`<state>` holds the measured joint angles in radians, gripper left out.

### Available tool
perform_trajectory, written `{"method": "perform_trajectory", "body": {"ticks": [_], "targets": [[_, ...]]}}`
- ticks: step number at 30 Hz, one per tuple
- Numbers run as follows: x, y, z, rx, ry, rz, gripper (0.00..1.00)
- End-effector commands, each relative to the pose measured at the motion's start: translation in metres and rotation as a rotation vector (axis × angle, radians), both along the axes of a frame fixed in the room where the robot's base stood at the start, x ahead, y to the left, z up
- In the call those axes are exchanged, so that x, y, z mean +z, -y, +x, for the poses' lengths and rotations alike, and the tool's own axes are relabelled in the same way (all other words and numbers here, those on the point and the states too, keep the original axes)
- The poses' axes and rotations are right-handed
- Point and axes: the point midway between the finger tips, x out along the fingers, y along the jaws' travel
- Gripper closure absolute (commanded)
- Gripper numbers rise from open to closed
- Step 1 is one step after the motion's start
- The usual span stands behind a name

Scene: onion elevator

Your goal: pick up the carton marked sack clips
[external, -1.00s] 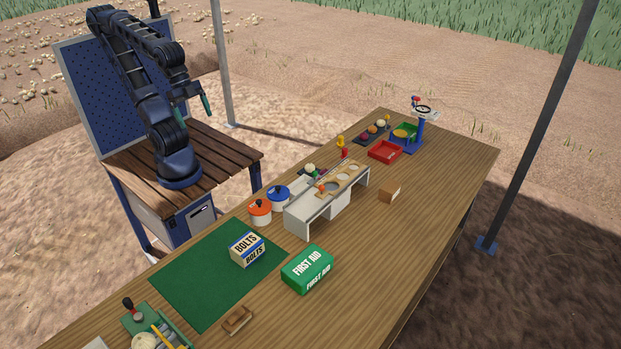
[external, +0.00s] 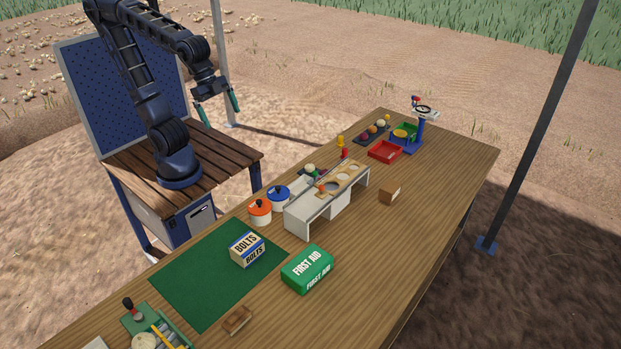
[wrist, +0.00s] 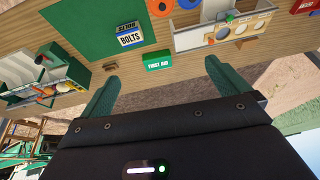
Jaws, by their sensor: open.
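No label reading sack clips can be read in either view. A white, blue and yellow carton marked BOLTS (external: 247,249) sits on the green mat (external: 195,285); it also shows in the wrist view (wrist: 129,36). A green box marked FIRST AID (external: 307,269) lies beside the mat, also in the wrist view (wrist: 158,60). A small brown box (external: 389,191) with a pale face stands farther right; its marking is too small to read. My gripper (external: 219,107) is open and empty, high above and behind the bench, apart from every box. Its green fingers show in the wrist view (wrist: 162,70).
A red tray (external: 385,150) and blue scale stand (external: 417,135) are at the far end. The bench's right side is mostly clear.

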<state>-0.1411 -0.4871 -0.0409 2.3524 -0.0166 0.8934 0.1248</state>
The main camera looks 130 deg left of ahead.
Motion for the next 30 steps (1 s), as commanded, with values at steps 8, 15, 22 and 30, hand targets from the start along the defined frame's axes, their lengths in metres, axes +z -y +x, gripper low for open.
{"method": "perform_trajectory", "body": {"ticks": [8, 15, 22, 30], "targets": [[0.0, -0.037, 0.083, -0.005, -0.019, 0.018, 0.0], [-0.012, -0.078, 0.151, -0.013, -0.031, 0.025, 0.0], [-0.035, -0.127, 0.213, -0.02, -0.037, 0.025, 0.0], [-0.077, -0.195, 0.276, -0.023, -0.04, 0.013, 0.0]]}}
